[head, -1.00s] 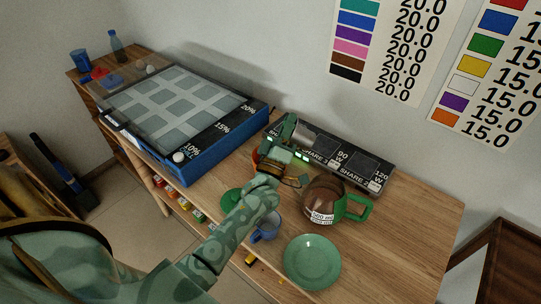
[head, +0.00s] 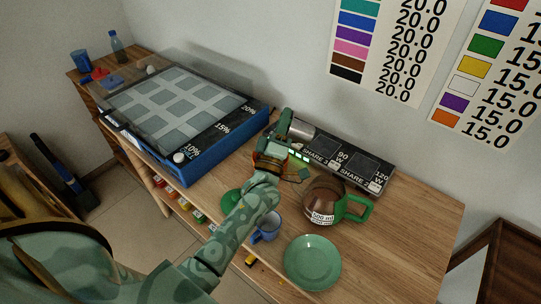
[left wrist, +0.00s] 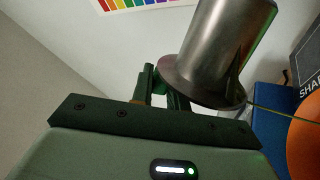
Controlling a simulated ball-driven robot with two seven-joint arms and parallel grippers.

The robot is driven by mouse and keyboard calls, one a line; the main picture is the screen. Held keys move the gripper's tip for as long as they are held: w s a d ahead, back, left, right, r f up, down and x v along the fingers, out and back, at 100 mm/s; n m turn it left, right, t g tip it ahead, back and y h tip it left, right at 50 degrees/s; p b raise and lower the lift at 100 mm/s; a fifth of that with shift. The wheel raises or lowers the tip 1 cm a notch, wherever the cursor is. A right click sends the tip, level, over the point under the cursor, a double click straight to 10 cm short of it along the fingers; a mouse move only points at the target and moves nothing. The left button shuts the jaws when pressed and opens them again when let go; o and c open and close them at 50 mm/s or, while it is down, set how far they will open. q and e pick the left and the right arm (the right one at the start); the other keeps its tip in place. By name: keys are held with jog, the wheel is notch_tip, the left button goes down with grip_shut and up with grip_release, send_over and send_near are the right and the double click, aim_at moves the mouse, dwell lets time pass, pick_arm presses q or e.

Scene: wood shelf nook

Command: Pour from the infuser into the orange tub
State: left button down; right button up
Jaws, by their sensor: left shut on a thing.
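My left gripper (head: 284,128) is shut on the infuser (head: 300,130), a grey metal cylinder. In the left wrist view the infuser (left wrist: 222,45) has a wide flange at its lower end, beside the green fingers (left wrist: 168,92). In the head view it points right, held above the worktop near the black scale panel. The orange tub (head: 259,162) is mostly hidden behind my gripper and wrist; only a sliver of orange shows. A curved orange surface, likely the tub (left wrist: 306,145), fills the right edge of the left wrist view. My right gripper is not in view.
A brown pot with a green handle (head: 322,203) stands right of my wrist. A green plate (head: 312,262), a blue mug (head: 267,228) and a green round thing (head: 231,202) are nearer. A blue-sided panel (head: 186,165) stands left. The worktop's right end (head: 415,225) is clear.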

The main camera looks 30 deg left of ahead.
pick_arm(q)
jog(key=shift+s+a+n+y+b, duration=0.2)
jog(key=shift+s+a+n+y, duration=0.1)
jog(key=shift+a+n+y, duration=0.35)
jog(key=shift+s+a+n+y+b, duration=0.2)
jog(key=shift+s+a+n+y, duration=0.15)
jog(key=shift+a+n, duration=0.35)
jog(key=shift+s+a+f+n+g+y, duration=0.15)
jog(key=shift+a+n+g+y, duration=0.2)
jog(key=shift+n+y, duration=0.5)
jog(key=shift+s+a+n+g+y, duration=0.15)
jog(key=shift+a+n+g+y, duration=0.2)
jog(key=shift+n, duration=0.85)
jog(key=shift+s+a+f+n+g+y, duration=0.15)
jog(key=shift+a+n+g+y, duration=0.15)
jog(key=shift+n+y, duration=0.55)
jog(key=shift+s+a+f+n+g+y, duration=0.25)
jog(key=shift+n+g+y, duration=0.2)
jog(key=shift+n, duration=0.55)
jog(key=shift+s+a+f+n+g+y, duration=0.1)
jog(key=shift+a+n+g+y, duration=0.3)
jog(key=shift+n, duration=0.55)
jog(key=shift+s+a+f+n+g+y, duration=0.1)
jog(key=shift+a+f+n+g+y, duration=0.25)
jog(key=shift+n, duration=0.65)
